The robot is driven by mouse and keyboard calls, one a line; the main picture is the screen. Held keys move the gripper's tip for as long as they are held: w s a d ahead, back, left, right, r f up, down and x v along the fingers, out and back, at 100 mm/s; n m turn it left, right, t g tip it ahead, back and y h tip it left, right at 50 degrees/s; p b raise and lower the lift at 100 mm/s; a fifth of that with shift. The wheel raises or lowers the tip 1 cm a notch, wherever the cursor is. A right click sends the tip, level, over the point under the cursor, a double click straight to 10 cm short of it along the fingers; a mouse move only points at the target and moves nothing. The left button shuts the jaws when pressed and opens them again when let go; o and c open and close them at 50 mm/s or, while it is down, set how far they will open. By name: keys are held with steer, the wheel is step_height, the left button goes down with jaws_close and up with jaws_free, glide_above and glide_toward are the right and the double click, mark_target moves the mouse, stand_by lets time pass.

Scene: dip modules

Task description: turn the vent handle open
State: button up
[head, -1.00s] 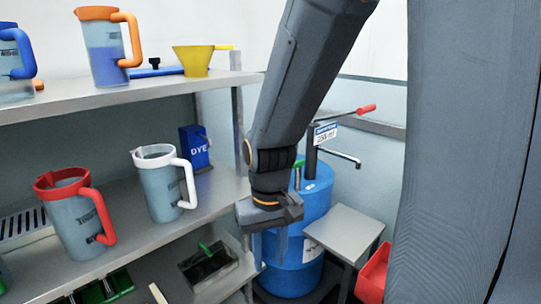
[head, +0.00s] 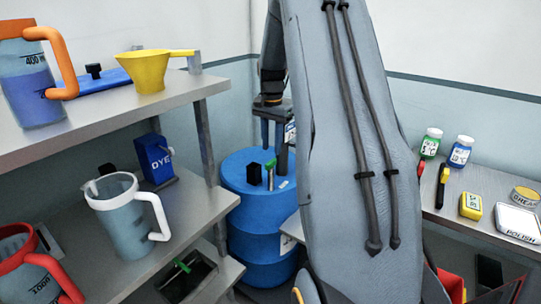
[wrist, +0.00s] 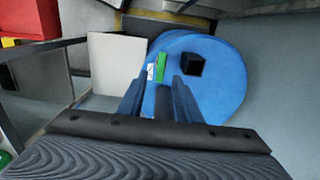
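The blue drum (head: 257,225) stands on the floor beyond the shelf. On its lid is a small upright green handle (head: 270,166), likely the vent handle, with a black block (head: 254,173) just left of it. My gripper (head: 273,140) points down above the lid, close over the green handle. In the wrist view, my gripper (wrist: 161,84) has its fingers spread, with a dark post showing between them. There the green handle (wrist: 161,64) lies just past the fingertips, and the black block (wrist: 191,64) is to its right. Contact cannot be judged. My arm hides the drum's right side.
The left shelf holds jugs, a yellow funnel (head: 150,71) and a blue dye box (head: 154,159). A grey platform (wrist: 115,62) stands beside the drum in the wrist view. A bench (head: 470,200) with small bottles and tins is at right.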

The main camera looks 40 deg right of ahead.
mark_target(271, 161)
step_height(271, 161, down, 6)
steer(key=shift+a+r+p, duration=0.1)
steer(key=shift+a+p, duration=0.05)
steer(key=shift+p, duration=0.5)
steer(key=shift+c, duration=0.2)
jaws_close()
